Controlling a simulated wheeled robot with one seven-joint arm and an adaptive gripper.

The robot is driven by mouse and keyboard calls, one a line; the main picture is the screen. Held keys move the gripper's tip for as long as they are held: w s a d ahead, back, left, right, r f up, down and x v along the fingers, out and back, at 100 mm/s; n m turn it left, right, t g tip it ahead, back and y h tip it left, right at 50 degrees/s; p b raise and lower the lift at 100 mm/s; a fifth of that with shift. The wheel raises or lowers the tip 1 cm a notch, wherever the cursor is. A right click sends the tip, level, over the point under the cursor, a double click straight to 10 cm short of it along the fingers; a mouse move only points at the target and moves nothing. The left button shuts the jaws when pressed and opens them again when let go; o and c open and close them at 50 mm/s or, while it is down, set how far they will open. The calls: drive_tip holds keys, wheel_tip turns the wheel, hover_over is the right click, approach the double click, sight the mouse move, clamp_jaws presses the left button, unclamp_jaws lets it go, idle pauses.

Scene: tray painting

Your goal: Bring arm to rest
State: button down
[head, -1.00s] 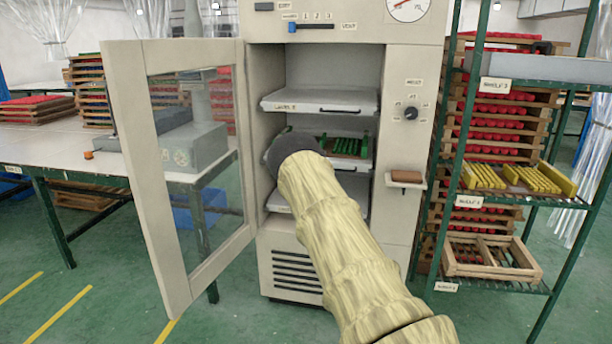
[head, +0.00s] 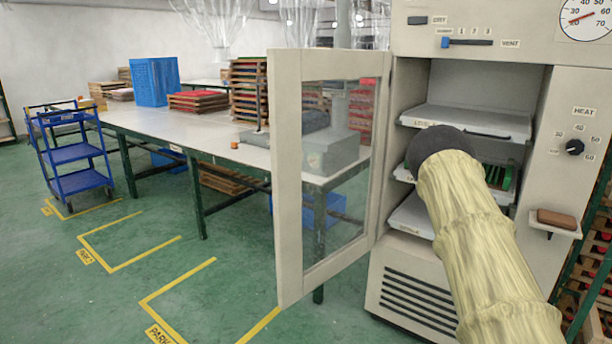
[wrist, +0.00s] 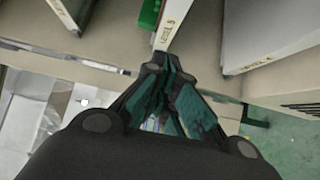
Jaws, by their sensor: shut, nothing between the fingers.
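My arm (head: 480,235), in a pale yellow sleeve, reaches up from the lower right to the front of the open cabinet (head: 410,265) in the head view. Its dark end covers part of the middle shelf, and the fingers are hidden there. In the wrist view my gripper (wrist: 160,72) is shut and empty, with its dark fingers together. Its tips show close to the edge of a shelf labelled level 3 (wrist: 176,22). A green item (wrist: 149,14) lies beside that label; in the head view a green rack (head: 498,176) shows on the middle shelf.
The cabinet's glass door (head: 290,180) stands open to the left. A long table (head: 190,125) with a blue crate (head: 154,80) and stacks of trays runs behind it. A blue cart (head: 75,153) stands at far left. Green floor with yellow markings is clear in front.

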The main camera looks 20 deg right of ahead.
drive_tip(key=shift+f, duration=0.1)
drive_tip(key=s+a+f+m+g, duration=0.2)
drive_tip(key=a+f+m, duration=0.15)
drive_tip(key=f, duration=0.45)
drive_tip(key=s+a+f+m+g, duration=0.1)
drive_tip(key=s+a+f+m, duration=0.1)
drive_tip(key=a+f, duration=0.4)
drive_tip(key=s+a+f+m+g+y, duration=0.1)
drive_tip(key=s+a+f+m+g, duration=0.65)
drive_tip(key=s+a+f, duration=1.7)
drive_tip(key=s+a+f+m+g+y, duration=0.15)
drive_tip(key=s+a+g, duration=0.25)
drive_tip(key=s+a, duration=0.95)
drive_tip(key=s+a+f+m+g+y, duration=0.1)
drive_tip(key=s+a+m+g, duration=0.15)
drive_tip(key=s+a, duration=1.05)
drive_tip(key=s+d+r+p, duration=0.2)
drive_tip(key=d+r+p, duration=0.1)
drive_tip(key=r+p, duration=0.9)
drive_tip(key=shift+d+r+n+g+p, duration=0.15)
drive_tip(key=shift+r+n+g+p, duration=0.15)
drive_tip(key=shift+r+n+p, duration=0.15)
drive_tip(key=shift+f, duration=0.15)
